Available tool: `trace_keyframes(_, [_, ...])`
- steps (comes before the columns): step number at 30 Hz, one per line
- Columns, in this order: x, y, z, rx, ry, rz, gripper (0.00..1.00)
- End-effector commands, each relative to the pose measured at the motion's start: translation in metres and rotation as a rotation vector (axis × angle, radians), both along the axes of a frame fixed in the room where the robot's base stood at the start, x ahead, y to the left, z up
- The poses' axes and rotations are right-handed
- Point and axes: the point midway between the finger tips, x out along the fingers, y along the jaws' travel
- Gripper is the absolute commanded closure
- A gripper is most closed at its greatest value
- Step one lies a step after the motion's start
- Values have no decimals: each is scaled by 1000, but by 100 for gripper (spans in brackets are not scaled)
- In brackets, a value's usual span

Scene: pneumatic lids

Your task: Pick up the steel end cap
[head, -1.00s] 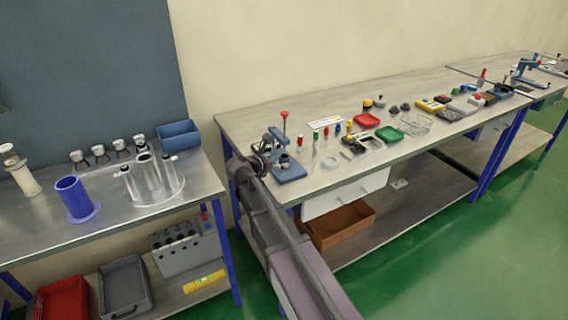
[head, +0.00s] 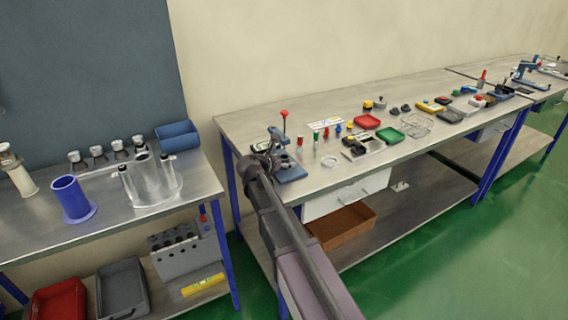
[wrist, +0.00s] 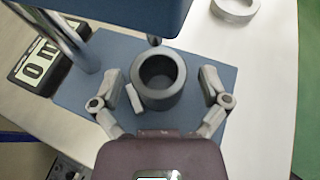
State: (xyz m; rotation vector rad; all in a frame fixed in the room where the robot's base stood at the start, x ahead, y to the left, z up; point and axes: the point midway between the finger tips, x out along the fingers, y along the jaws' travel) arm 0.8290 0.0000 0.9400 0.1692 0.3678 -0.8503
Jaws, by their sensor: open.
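A grey hollow round part, which looks like the steel end cap (wrist: 160,101), stands on the blue base plate (wrist: 85,93) of a small press, with its open mouth up. My gripper (wrist: 161,86) is open in the wrist view, one finger left and one finger right of this part, with gaps on both sides. I cannot tell how high the fingertips are above the plate. In the head view the same blue press (head: 290,172) stands at the near left end of the long bench. My arm reaches to it and hides my fingers and the part there.
The press head (wrist: 110,15) and its steel post (wrist: 58,38) are close above and left of my fingers. A pale ring (wrist: 235,8) lies beyond the plate at right. A red tray (head: 367,122) and a green tray (head: 390,135) stand further along the bench.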

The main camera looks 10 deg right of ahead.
Motion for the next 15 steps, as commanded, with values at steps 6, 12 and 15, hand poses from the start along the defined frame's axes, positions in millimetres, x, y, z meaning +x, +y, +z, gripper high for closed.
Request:
trace_keyframes(6, [0, 0, 0, 0, 0, 0, 49])
trace_keyframes(12, [0, 0, 0, 0, 0, 0, 100])
trace_keyframes(15, [0, 0, 0, 0, 0, 0, 100])
